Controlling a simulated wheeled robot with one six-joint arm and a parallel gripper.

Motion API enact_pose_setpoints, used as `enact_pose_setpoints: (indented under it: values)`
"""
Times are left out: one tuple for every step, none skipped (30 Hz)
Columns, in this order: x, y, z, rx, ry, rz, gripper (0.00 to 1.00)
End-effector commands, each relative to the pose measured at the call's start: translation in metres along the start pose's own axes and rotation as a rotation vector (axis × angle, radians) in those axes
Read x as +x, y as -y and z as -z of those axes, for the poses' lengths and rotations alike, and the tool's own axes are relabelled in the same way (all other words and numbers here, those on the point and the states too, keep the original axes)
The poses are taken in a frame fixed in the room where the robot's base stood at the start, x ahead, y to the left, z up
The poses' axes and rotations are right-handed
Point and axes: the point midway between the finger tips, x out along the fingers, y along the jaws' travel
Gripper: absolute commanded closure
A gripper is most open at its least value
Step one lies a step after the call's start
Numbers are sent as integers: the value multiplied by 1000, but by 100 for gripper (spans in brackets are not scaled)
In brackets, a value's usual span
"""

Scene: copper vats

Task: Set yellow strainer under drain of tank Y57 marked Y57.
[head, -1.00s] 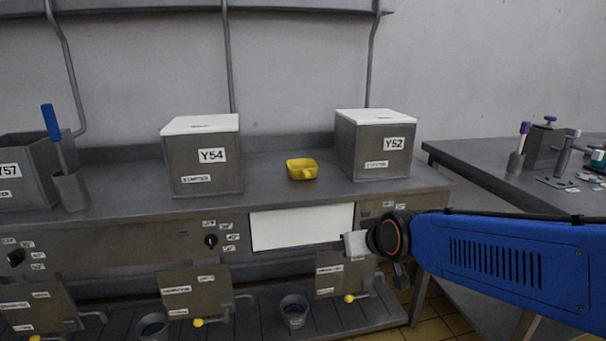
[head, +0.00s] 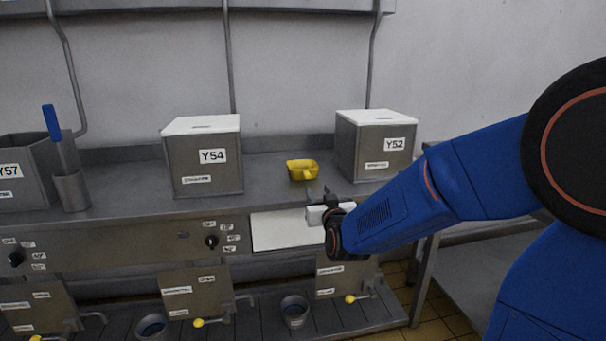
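The yellow strainer (head: 302,168) sits on the grey counter between tanks Y54 and Y52, its short handle toward me. My gripper (head: 320,194) is just in front of and below the strainer in the head view, at the counter's front edge. Its dark fingers point toward the strainer and look spread, with nothing seen between them. It appears apart from the strainer. Tank Y57 (head: 25,180) stands at the far left, cut off by the picture edge.
Tank Y54 (head: 203,160) and tank Y52 (head: 375,148), both with white lids, flank the strainer. A holder (head: 71,191) with a blue-handled tool stands beside Y57. Grey cups (head: 294,311) and yellow-knobbed valves (head: 199,323) are on the lower shelf.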

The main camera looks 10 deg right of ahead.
Motion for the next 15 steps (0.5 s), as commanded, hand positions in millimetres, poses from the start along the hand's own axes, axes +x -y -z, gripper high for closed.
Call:
enact_pose_setpoints:
  values:
    - [8,0,-1,-1,1,-1,61]
    - [13,-1,-1,-1,1,-1,61]
    - [20,0,-1,0,2,-1,61]
    - [24,0,-1,0,2,-1,61]
    - [29,0,-1,0,1,-1,61]
    - [36,0,-1,0,2,-1,61]
    - [41,0,-1,0,2,-1,61]
    - [46,0,-1,1,1,-1,61]
    - [52,0,-1,1,1,0,61]
    - [57,0,-1,0,2,0,61]
    - [62,0,-1,0,2,0,61]
    - [69,0,-1,0,1,0,61]
    - [74,0,-1,0,2,0,61]
    - [79,-1,-2,0,2,-1,61]
    - [85,-1,-1,1,2,-1,61]
